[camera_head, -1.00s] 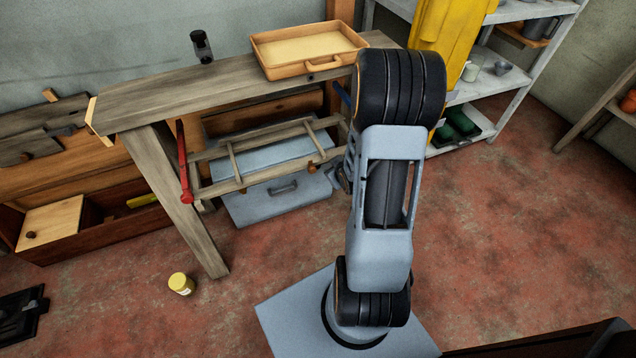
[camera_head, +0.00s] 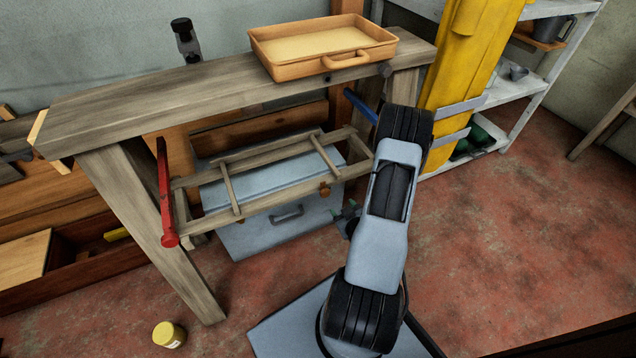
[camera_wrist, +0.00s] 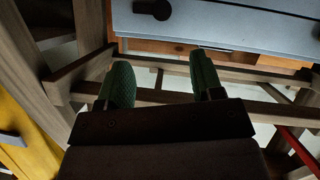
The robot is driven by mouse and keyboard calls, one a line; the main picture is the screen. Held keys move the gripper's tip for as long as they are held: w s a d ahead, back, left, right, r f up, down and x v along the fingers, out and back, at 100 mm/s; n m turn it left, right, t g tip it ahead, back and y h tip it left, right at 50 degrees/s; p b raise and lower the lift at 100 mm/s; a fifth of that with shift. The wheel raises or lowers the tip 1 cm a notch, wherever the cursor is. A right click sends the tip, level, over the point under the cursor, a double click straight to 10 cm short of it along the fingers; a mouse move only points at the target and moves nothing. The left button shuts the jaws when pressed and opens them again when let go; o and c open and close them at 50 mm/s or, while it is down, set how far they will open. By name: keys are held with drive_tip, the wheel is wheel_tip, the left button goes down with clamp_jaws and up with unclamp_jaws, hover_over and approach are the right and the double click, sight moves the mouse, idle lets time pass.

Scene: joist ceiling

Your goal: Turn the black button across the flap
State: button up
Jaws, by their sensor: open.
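No black button or flap can be made out for certain. In the wrist view a short dark rounded piece (camera_wrist: 152,9) sits on a grey surface at the top edge; I cannot tell whether it is the button. The grey box (camera_head: 240,238) under the workbench has a grey handle (camera_head: 287,213) on its front. My gripper (camera_wrist: 160,78) is open, its two green fingers apart with nothing between them. In the head view my gripper (camera_head: 347,216) is small and partly hidden by my arm, near the right end of the box.
A red bar (camera_head: 166,195) is at left, a blue bar (camera_head: 360,106) at right. A yellow jar (camera_head: 169,334) stands on the floor. Floor at right is clear.

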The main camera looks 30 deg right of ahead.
drive_tip(key=b+x, duration=0.4)
drive_tip(key=x, duration=1)
drive_tip(key=shift+w, duration=0.35)
drive_tip(key=shift+a, duration=0.1)
drive_tip(key=shift+c, duration=0.2)
drive_tip(key=c, duration=0.9)
drive_tip(key=m+t+y, duration=0.1)
drive_tip(key=m+y, duration=0.1)
drive_tip(key=m, duration=0.2)
drive_tip(key=m+t+y+p, duration=0.1)
drive_tip(key=m+y, duration=0.2)
drive_tip(key=m, duration=0.1)
drive_tip(key=m+t+y+p, duration=0.1)
drive_tip(key=m+y, duration=0.1)
drive_tip(key=m, duration=0.2)
drive_tip(key=shift+d+f+m, duration=0.2)
drive_tip(key=shift+d+m, duration=0.15)
drive_tip(key=shift+m, duration=0.05)
